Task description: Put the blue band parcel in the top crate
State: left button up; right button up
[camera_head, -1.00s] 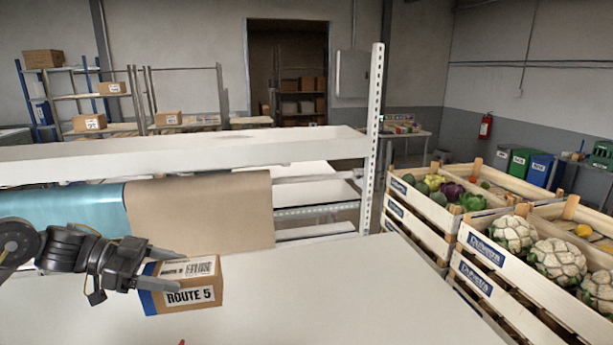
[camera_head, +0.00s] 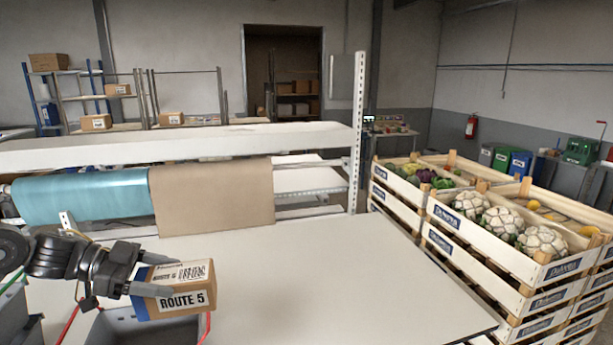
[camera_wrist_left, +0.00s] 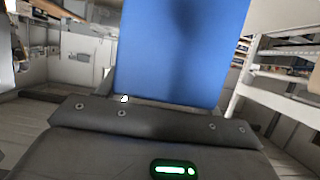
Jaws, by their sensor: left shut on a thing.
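The blue band parcel (camera_head: 188,297) is a small brown box with a blue end, a white top label and a "ROUTE 5" label on its front. My left gripper (camera_head: 150,274) is shut on it near its blue end and holds it above the white table. In the left wrist view the blue face of the parcel (camera_wrist_left: 180,50) fills the upper middle. The stacked wooden crates stand at the right; the nearer top crate (camera_head: 447,216) holds cauliflowers and yellow produce, and the top crate behind it (camera_head: 381,173) holds green and purple vegetables. My right gripper is not in view.
A grey bin (camera_head: 150,330) shows below the parcel at the front left. The white table (camera_head: 330,270) is clear to the right of the parcel. A perforated metal post (camera_head: 357,135) and shelf beam (camera_head: 180,147) rise behind it, with teal and brown rolls (camera_head: 212,196) below.

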aim_at(179, 296)
pick_arm(q)
jog(key=f, duration=0.1)
jog(key=d+f+b, duration=0.1)
jog(key=f, duration=0.1)
jog(key=d+f, duration=0.1)
jog(key=f, duration=0.1)
jog(key=shift+d+f+b, duration=0.1)
jog(key=shift+d+b, duration=0.15)
jog(key=shift+b, duration=0.1)
jog(key=s+d+f+n+t+y+b, duration=0.1)
jog(key=s+f+b, duration=0.3)
jog(key=f, duration=0.6)
jog(key=s+d+f+n+t+y+b, duration=0.1)
jog(key=s+f+b, duration=0.4)
jog(key=f, duration=0.5)
jog(key=shift+d+f+n+t+b, duration=0.15)
jog(key=shift+d+n+t+b, duration=0.55)
jog(key=shift+n+t, duration=0.5)
jog(key=shift+d, duration=0.1)
